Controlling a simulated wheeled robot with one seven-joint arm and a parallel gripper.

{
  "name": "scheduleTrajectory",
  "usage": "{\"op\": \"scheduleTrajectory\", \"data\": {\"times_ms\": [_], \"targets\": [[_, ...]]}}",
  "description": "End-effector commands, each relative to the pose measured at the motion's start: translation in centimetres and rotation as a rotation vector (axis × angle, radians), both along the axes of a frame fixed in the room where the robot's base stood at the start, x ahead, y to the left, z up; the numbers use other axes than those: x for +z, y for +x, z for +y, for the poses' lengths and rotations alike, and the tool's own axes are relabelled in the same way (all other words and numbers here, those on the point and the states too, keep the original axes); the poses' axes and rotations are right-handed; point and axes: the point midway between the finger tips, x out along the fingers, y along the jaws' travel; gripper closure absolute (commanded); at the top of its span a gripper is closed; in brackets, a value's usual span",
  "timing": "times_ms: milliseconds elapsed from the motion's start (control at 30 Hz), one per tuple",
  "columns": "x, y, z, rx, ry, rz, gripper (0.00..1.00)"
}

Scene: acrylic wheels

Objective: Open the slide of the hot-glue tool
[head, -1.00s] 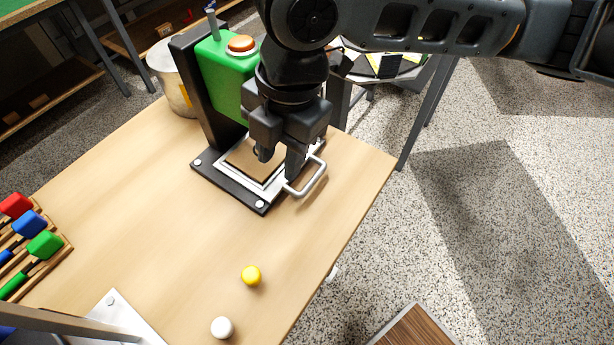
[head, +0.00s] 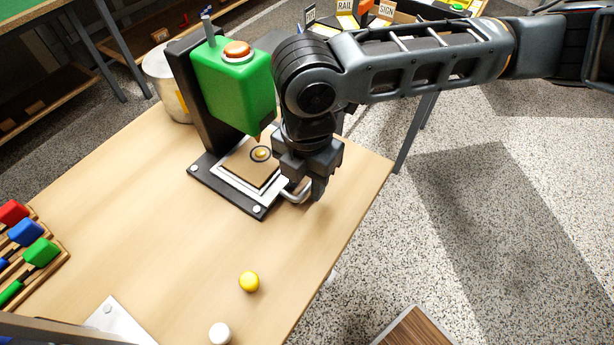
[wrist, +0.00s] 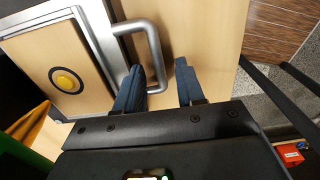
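The hot-glue tool has a green body (head: 235,85) with an orange button (head: 238,50) on a black stand. Below its nozzle is the slide (head: 228,187), a light frame holding a brown plate with a dark ring and a yellow spot (wrist: 66,82). The slide's U-shaped metal handle (wrist: 154,48) sticks out toward the table edge. My gripper (head: 308,194) is at the handle. In the wrist view its two blue fingers are apart, one on each side of the handle's outer bar, with a gap visible. My gripper partly hides the handle in the head view.
A yellow ball-like piece (head: 249,281) and a white one (head: 220,333) are on the table (head: 150,220). A rack with coloured blocks (head: 40,252) is at the left, a metal pot (head: 163,85) behind the tool. The table's right edge is close to the handle.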

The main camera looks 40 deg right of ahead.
Motion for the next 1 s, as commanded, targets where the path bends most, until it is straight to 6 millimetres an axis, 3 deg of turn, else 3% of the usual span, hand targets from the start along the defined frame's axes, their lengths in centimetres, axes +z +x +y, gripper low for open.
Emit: {"op": "scheduleTrajectory", "data": {"times_ms": [200, 600, 1000], "targets": [[-0.02, 0.0, 0.0, 0.0, 0.0, 0.0, 0.64], [0.01, 0.0, 0.01, 0.0, 0.0, 0.0, 1.0], [0.02, 0.01, 0.01, 0.0, 0.0, -0.001, 1.0]]}}
